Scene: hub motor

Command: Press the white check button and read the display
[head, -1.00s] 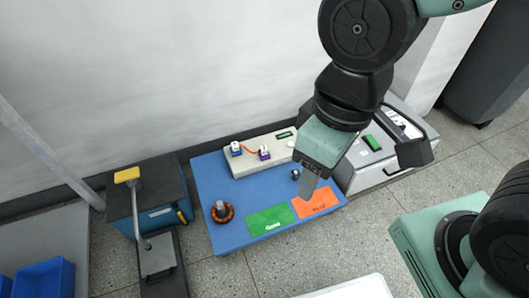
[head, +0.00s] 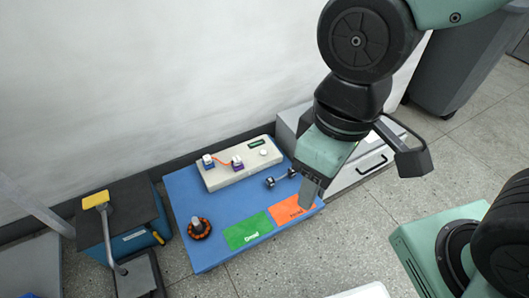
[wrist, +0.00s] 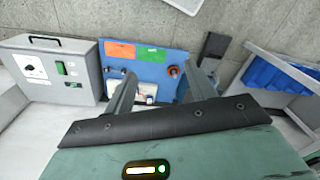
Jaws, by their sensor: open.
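The white check button (head: 263,153) is a small round knob at the right end of the pale test box (head: 222,178). The small dark green display (head: 257,142) is just behind it; I cannot read any text on it. The box stands at the back of the blue table (head: 190,262). My gripper (head: 308,192) is open and empty, pointing down over the orange mat, right of and in front of the button. In the wrist view, its fingers (wrist: 161,88) are spread, with part of the pale box (wrist: 147,89) between them; the button cannot be made out there.
Blue (head: 207,161) and purple (head: 237,162) connectors sit on the box, with an orange wire between. A metal part (head: 280,180), a black-orange hub (head: 199,228), a green mat (head: 247,231) and an orange mat (head: 285,213) are on the table. A grey cabinet (head: 360,167) stands right.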

